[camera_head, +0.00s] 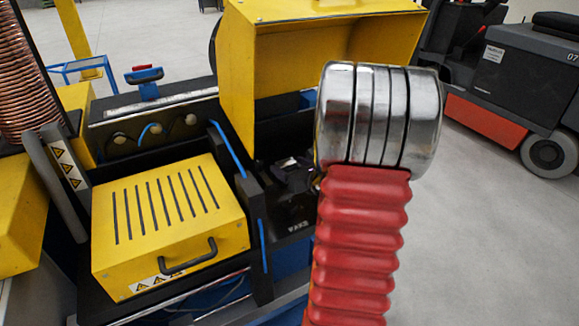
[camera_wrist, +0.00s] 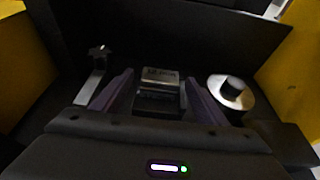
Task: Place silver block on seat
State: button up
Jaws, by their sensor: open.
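In the wrist view, a small silver block (camera_wrist: 160,75) with dark lettering on its upper face lies in the dark interior of the machine. My gripper (camera_wrist: 158,84) reaches towards it from below in the picture. Its two purple-dark fingers are spread apart, one on each side of the block, with visible gaps. The block's lower part is dark, and I cannot tell what it rests on. I cannot pick out the seat with certainty. In the head view, my arm covers part of the work area, and the block is not clearly seen there.
A raised yellow hood (camera_head: 330,50) stands over the dark bay. In the wrist view, a round metal part with a black knob (camera_wrist: 231,90) is right of my fingers, and a metal lever (camera_wrist: 97,68) is left. A yellow slotted box (camera_head: 168,220) stands left of the bay.

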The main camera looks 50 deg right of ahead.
jog(key=v, duration=1.1)
dwell(0.6)
